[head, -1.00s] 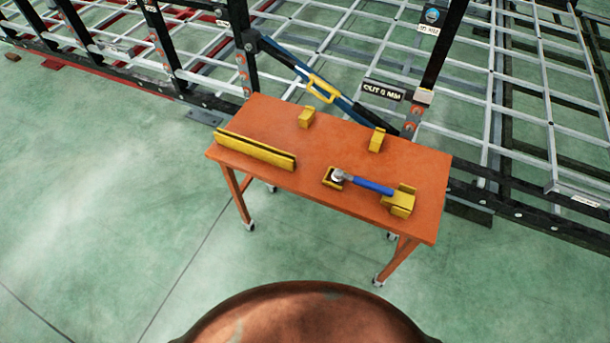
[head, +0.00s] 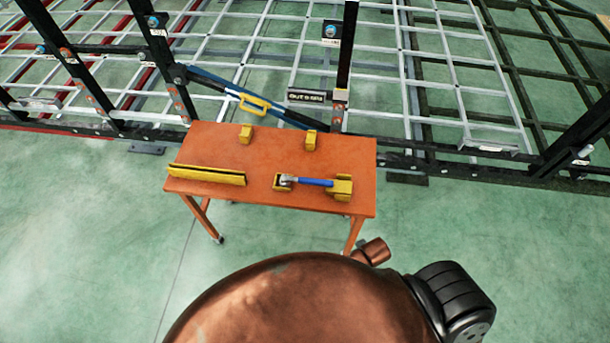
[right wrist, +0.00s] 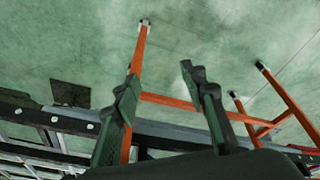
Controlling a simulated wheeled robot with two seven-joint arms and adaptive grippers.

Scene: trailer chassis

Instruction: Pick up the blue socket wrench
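The blue socket wrench (head: 314,182) lies across two yellow holders on the orange table (head: 210,150). Its silver head rests at the small left holder (head: 277,187) and its handle end at the yellow block (head: 342,188) on the right. My right gripper (right wrist: 158,75) is open and empty in the right wrist view, its two dark fingers apart. Behind the fingers are the orange table legs (right wrist: 190,101) and the floor; the wrench does not show there. Neither gripper shows in the head view.
A long yellow rail (head: 208,176) lies on the table's left side. Two small yellow blocks, left (head: 246,134) and right (head: 311,140), stand at the back. The dark chassis frame (head: 400,160) runs behind the table. Green floor (head: 90,230) is open to the left.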

